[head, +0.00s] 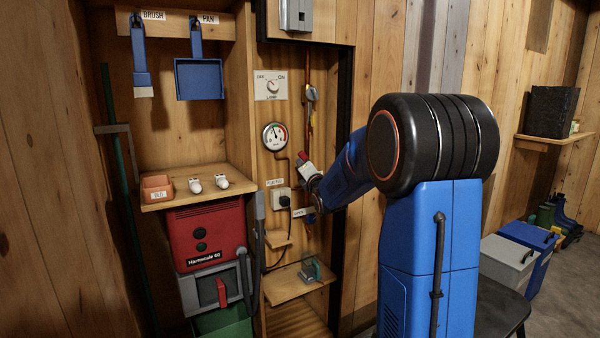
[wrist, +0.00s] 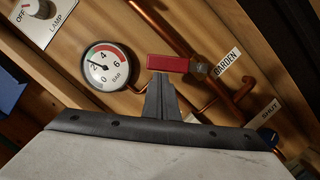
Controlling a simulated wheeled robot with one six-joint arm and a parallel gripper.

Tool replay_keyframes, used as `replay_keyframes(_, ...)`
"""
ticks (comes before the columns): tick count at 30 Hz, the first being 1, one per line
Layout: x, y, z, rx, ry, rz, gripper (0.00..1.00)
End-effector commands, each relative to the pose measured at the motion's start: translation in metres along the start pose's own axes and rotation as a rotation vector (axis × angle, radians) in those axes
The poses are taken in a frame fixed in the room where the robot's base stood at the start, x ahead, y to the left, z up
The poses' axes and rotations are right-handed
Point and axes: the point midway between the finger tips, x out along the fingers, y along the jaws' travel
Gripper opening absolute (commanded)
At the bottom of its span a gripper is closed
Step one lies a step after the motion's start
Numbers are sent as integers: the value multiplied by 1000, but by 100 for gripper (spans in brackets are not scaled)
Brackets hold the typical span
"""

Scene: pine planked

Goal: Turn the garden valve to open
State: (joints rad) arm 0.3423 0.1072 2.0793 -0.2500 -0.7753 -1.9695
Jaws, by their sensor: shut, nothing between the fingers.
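The garden valve has a red lever (wrist: 170,64) beside a "GARDEN" label (wrist: 227,62) in the wrist view. The lever slants across the copper pipe (wrist: 235,96), neither clearly in line with it nor square to it. A small red part in the head view (head: 303,157) appears to be the same lever, partly hidden by my gripper. My gripper (wrist: 162,82) is shut and empty, its tips right at the underside of the lever's free end. I cannot tell whether they touch it. The head view shows my gripper (head: 308,172) at the pipe, partly hidden.
A pressure gauge (head: 275,136) and a lamp switch (head: 270,86) are close to the left. A small shelf (head: 290,285) sits below.

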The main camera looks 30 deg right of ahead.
Motion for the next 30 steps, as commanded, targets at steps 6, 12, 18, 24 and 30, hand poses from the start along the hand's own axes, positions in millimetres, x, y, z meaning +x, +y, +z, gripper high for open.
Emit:
replay_keyframes(6, 4, 6, 17, 197, -2, -49, 0)
replay_keyframes(12, 7, 8, 30, 363, -2, -90, 0)
replay_keyframes(18, 10, 7, 40, 373, -1, -95, 0)
replay_keyframes(24, 12, 6, 46, 372, -1, -94, 0)
replay_keyframes(30, 12, 6, 49, 371, 0, -93, 0)
